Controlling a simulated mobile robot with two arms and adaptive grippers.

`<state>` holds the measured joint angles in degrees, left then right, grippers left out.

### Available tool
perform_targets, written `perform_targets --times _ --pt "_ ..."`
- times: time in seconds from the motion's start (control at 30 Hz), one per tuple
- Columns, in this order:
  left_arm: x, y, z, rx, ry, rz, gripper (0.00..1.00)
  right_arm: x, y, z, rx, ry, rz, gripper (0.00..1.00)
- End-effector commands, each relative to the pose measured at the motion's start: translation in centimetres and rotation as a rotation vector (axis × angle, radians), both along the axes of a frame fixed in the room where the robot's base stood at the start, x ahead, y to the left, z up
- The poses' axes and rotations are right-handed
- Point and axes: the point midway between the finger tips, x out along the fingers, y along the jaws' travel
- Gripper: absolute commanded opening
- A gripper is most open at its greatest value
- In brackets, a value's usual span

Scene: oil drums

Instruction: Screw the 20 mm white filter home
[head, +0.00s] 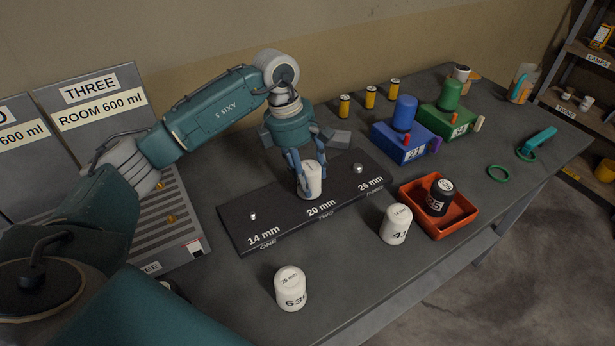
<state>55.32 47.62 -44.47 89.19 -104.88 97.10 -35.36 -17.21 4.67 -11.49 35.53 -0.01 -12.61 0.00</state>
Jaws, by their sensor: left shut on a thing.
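A white filter (312,181) stands upright at the 20 mm station, the middle one on the black block (235,222). My left gripper (308,172) comes down from above with its blue fingers around the filter's sides and is shut on it. The threaded post under the filter is hidden, so I cannot tell how far down it sits. The 14 mm post (253,216) and the 26 mm post (358,168) are bare. My right gripper does not show.
Two loose white filters (290,289) (396,224) stand in front of the block.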

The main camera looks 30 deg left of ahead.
Motion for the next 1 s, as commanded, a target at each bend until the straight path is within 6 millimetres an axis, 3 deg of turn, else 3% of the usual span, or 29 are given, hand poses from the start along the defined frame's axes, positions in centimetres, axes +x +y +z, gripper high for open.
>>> perform_targets --times 0.17,0.53,0.87,1.0 --pt "0.2 -0.1 0.0 -0.002 -0.005 -0.028 0.14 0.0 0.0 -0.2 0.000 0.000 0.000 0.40" --pt "0.4 -0.2 0.0 -0.002 -0.006 -0.510 0.14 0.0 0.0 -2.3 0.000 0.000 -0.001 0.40" --pt "0.3 -0.2 0.1 -0.004 -0.005 -0.551 0.14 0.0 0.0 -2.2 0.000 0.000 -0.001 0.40" --pt "0.5 -0.3 0.0 -0.002 -0.007 -0.655 0.14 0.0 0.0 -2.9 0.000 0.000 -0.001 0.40"
